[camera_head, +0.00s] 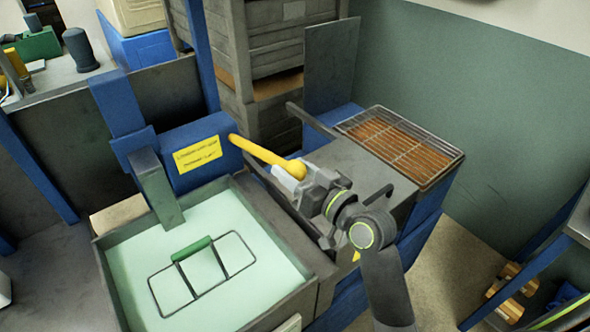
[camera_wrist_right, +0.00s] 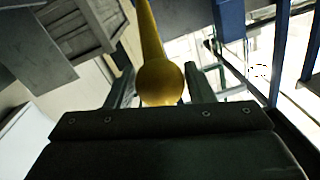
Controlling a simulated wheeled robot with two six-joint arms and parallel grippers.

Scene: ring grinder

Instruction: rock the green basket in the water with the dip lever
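The green basket is a dark wire frame (camera_head: 203,272) with a green handle (camera_head: 192,249). It lies in the pale green water of the open tank (camera_head: 112,235). The dip lever is a yellow rod (camera_head: 262,152) that slopes from the blue housing beside the tank to a round knob. My right gripper (camera_head: 293,170) is at the knob end. In the right wrist view the yellow knob (camera_wrist_right: 160,82) sits between the two dark fingers (camera_wrist_right: 160,85), which appear close against its sides. My left gripper is not in view.
A blue housing (camera_head: 185,135) with a yellow label stands behind the tank, with a grey bracket (camera_head: 157,187) reaching down to the water. A wire rack (camera_head: 400,145) over a brown tray lies to the right. Grey crates (camera_head: 290,40) are stacked behind.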

